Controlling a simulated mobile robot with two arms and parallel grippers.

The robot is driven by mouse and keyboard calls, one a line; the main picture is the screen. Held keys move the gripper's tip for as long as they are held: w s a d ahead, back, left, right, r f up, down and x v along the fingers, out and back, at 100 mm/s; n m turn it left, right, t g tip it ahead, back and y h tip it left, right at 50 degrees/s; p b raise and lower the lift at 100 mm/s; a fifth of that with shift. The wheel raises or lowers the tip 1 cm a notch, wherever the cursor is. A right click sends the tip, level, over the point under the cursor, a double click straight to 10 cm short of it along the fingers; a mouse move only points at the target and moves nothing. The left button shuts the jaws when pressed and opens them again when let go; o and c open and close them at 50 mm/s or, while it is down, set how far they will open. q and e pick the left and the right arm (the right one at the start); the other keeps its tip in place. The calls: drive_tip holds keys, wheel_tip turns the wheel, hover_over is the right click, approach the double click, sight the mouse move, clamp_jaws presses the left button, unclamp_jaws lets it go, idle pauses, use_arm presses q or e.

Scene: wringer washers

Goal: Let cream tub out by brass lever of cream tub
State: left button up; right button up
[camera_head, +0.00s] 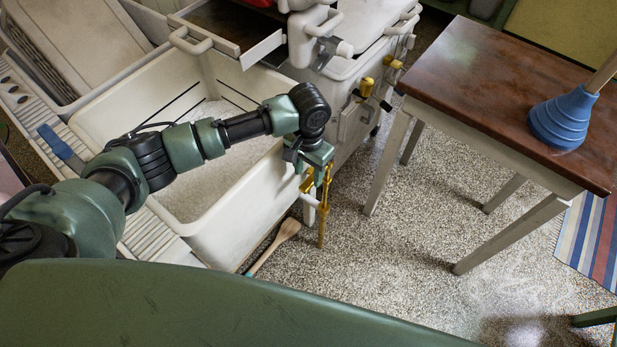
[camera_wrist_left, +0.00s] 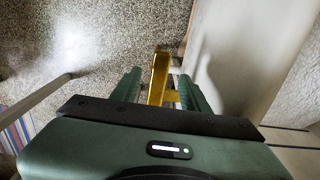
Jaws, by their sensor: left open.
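The cream tub (camera_head: 232,222) is a deep open basin with a pale grey speckled surface inside; I cannot tell whether that is water. A brass lever (camera_head: 324,196) stands out at the tub's right front corner, beside a short white spout (camera_head: 309,200). My left gripper (camera_head: 316,172) is at the lever, pointing down. In the left wrist view the brass lever (camera_wrist_left: 158,80) lies between the two open green fingers (camera_wrist_left: 158,92), with a gap on each side of its upper part. Contact lower down is hidden. My right gripper is not in view.
A white washer (camera_head: 350,70) with brass fittings (camera_head: 366,87) stands behind the tub. A brown-topped table (camera_head: 480,90) with a blue plunger (camera_head: 560,120) is at right. A wooden spoon-like tool (camera_head: 286,231) leans near the tub's foot. The speckled floor (camera_head: 400,250) is clear in the middle.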

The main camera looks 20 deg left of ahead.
sight(309, 182)
use_arm(q)
drive_tip(key=shift+f, duration=1.6)
clamp_jaws()
